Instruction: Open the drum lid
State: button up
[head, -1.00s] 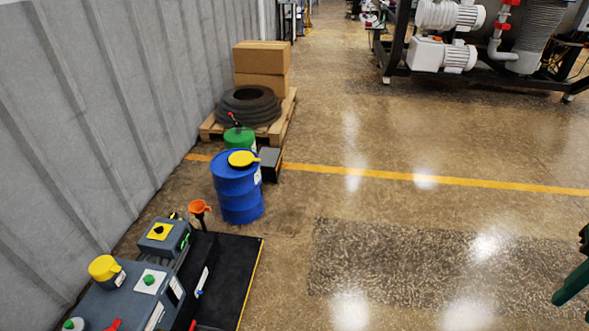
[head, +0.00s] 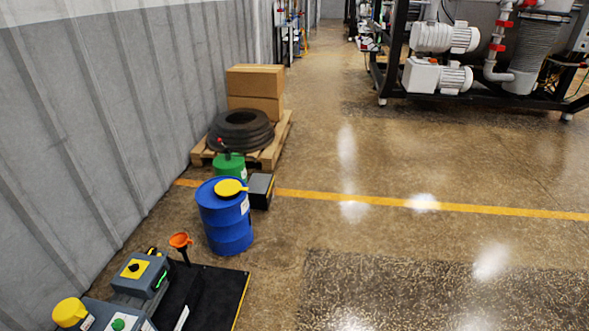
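A blue drum (head: 224,218) stands upright on the floor left of the picture's middle, near the grey wall. A round yellow lid (head: 229,187) lies flat on its top, with a short tab pointing right. It looks closed. My gripper is not in view.
A green container (head: 229,167) and a dark box (head: 261,190) stand just behind the drum. A pallet (head: 272,149) with tires and cardboard boxes is farther back. The floor to the right is clear.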

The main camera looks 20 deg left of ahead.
aim_at(227, 188)
jog(key=z, duration=0.3)
jog(key=i, duration=2.45)
jog(key=u, duration=0.7)
jog(key=i, duration=0.9)
jog(key=u, duration=1.1)
jog(key=i, duration=0.6)
jog(key=u, duration=0.35)
